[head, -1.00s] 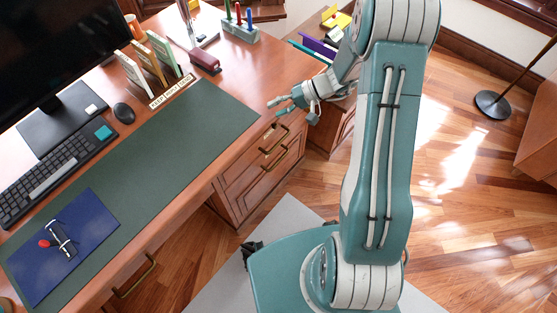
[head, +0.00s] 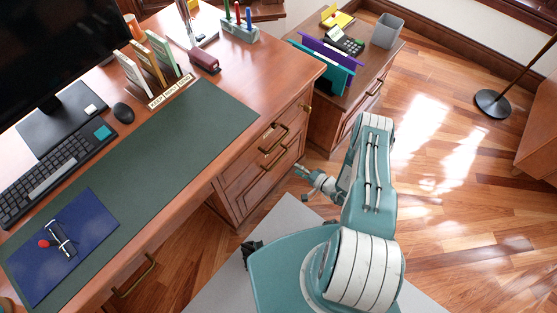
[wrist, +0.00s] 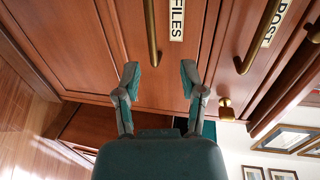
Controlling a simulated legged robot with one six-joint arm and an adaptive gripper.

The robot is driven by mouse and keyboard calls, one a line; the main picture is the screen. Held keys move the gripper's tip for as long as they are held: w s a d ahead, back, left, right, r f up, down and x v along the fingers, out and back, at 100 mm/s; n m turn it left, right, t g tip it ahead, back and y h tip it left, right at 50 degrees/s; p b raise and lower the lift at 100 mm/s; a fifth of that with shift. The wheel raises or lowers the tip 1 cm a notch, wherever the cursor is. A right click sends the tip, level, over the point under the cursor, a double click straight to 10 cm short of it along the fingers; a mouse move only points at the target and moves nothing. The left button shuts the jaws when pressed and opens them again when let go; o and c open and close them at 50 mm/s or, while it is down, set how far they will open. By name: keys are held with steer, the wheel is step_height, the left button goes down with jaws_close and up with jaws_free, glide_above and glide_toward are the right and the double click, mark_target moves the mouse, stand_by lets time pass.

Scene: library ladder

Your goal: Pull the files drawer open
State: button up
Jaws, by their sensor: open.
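The files drawer is the lower drawer (head: 250,178) of the desk pedestal in the head view, with a brass bar handle (head: 274,158). In the wrist view its wooden front (wrist: 120,35) carries a "FILES" label (wrist: 177,18) beside the brass handle (wrist: 151,30). The drawer looks shut. My gripper (head: 301,171) is low, just right of the pedestal's front in the head view. In the wrist view its two fingers (wrist: 160,77) are spread apart and empty. The handle lies beyond the fingertips, roughly in line with the gap, and is not touched.
The post drawer's handle (wrist: 258,38) and "POST" label (wrist: 275,20) are to the right in the wrist view. A brass knob (wrist: 226,108) sticks out near the right finger. A side cabinet (head: 335,110) stands behind my arm. Open wooden floor (head: 450,215) lies to the right.

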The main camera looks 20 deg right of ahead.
steer(key=shift+h, duration=0.3)
steer(key=x, duration=0.7)
steer(key=f+x, duration=0.1)
steer(key=x, duration=0.2)
steer(key=shift+w+a, duration=0.1)
steer(key=shift+a, duration=0.1)
jaws_close()
